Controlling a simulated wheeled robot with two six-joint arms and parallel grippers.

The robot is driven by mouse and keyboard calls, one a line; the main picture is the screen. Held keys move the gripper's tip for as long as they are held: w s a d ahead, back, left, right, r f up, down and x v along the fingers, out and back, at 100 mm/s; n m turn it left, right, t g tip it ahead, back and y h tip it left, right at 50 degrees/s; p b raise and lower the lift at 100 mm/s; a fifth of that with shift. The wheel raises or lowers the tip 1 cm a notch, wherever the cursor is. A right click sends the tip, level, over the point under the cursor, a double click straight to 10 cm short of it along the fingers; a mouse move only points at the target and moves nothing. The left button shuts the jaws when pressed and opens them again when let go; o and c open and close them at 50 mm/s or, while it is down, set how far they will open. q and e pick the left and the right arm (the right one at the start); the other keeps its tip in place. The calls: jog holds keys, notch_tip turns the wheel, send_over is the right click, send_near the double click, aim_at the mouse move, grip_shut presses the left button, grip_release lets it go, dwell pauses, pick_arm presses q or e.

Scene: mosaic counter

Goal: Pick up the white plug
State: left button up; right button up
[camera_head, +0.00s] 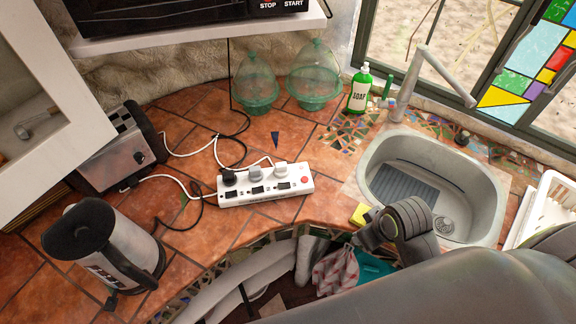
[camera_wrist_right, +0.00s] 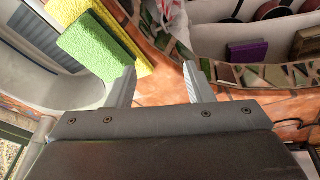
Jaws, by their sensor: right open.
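A white plug (camera_head: 281,171) sits in the right part of the white power strip (camera_head: 265,188) on the counter. A paler grey-white plug (camera_head: 254,173) is beside it in the middle, and a black plug (camera_head: 229,177) is at the left end. My right gripper (camera_wrist_right: 159,70) is open, with nothing between its fingers in the right wrist view. In the head view my right arm reaches in from the lower right, and its wrist is by the sink's front edge, right of and nearer than the strip. The plugs do not show in the wrist view. My left gripper is out of view.
A yellow sponge (camera_head: 359,214) lies by the sink (camera_head: 365,170); a green and yellow sponge (camera_wrist_right: 95,45) is close to my right fingers. A kettle (camera_head: 105,245) and toaster (camera_head: 122,150) stand left. Cords run behind the strip. Glass domes (camera_head: 314,75) and soap (camera_head: 360,90) stand behind.

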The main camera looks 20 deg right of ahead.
jog(key=w+a+r+n+g+y, duration=0.15)
jog(key=w+n, duration=0.25)
jog(key=w, duration=0.4)
jog(key=w+a+r+n+y, duration=0.1)
jog(key=w+a+n, duration=0.2)
jog(key=w, duration=0.4)
jog(key=w+a+r+n+g+y, duration=0.1)
jog(key=w+a+r+n+y, duration=0.15)
jog(key=w+r+n, duration=0.65)
jog(key=m+b, duration=0.2)
jog(key=b, duration=0.8)
send_near(282, 164)
jog(key=shift+g, duration=0.25)
jog(key=x, duration=0.4)
jog(key=shift+a+f, duration=0.25)
jog(key=shift+a, duration=0.1)
jog(key=shift+a+f, duration=0.1)
jog(key=shift+f, duration=0.1)
jog(key=shift+w+a+f+p, duration=0.1)
jog(key=shift+a+f+p, duration=0.1)
jog(key=shift+f+p, duration=0.15)
jog(key=p+x, duration=0.1)
jog(key=x, duration=0.2)
jog(key=shift+f, duration=0.35)
jog(key=shift+w+a+f+h, duration=0.1)
jog(key=shift+a+f+h, duration=0.05)
jog(key=shift+f+h, duration=0.2)
